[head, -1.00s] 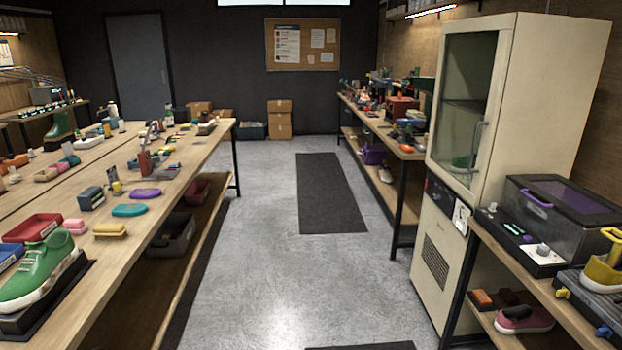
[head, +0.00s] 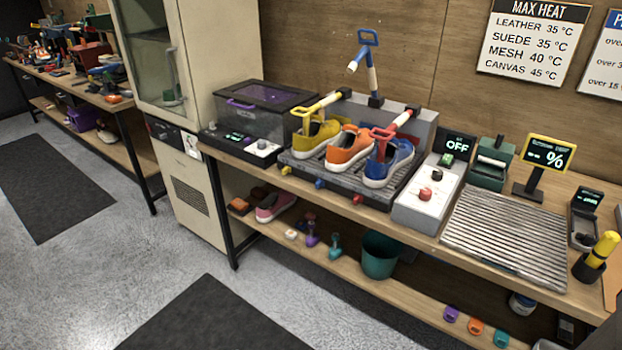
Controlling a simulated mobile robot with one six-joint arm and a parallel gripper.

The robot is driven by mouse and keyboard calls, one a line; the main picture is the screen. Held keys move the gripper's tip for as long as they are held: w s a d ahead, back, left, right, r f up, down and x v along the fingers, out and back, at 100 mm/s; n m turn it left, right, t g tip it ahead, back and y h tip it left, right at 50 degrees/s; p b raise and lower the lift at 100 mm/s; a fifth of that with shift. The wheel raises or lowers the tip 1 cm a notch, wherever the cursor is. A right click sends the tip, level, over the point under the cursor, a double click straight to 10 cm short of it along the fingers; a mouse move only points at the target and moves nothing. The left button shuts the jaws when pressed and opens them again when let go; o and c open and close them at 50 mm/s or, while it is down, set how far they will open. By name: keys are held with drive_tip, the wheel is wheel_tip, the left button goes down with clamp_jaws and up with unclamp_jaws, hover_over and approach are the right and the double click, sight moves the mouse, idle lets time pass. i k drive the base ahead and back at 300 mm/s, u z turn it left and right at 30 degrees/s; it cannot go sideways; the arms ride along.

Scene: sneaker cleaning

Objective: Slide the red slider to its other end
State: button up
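I cannot tell for sure which part is the red slider. A white control box (head: 425,205) on the right-hand bench carries a red knob (head: 425,194) on its top, with a black knob (head: 437,174) behind it. A small red tab (head: 357,199) sits at the front edge of the grey shoe rack (head: 300,163), beside blue and yellow tabs. A red-handled tool (head: 400,121) stands in the blue shoe (head: 388,165). Slots or travel ends are too small to make out. My gripper is not in view.
A display reading OFF (head: 457,145) stands behind the control box. A ribbed grey mat (head: 505,235) lies to its right, below a yellow-framed percent display (head: 549,153). A lidded dark box (head: 262,113) and a cream cabinet (head: 205,60) stand left.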

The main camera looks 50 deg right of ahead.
sight(356, 197)
drive_tip(key=z, duration=5.15)
drive_tip(key=i, duration=0.1)
drive_tip(key=u, duration=3.5)
drive_tip(key=k, duration=0.85)
drive_tip(key=u, duration=0.15)
drive_tip(key=i, duration=0.8)
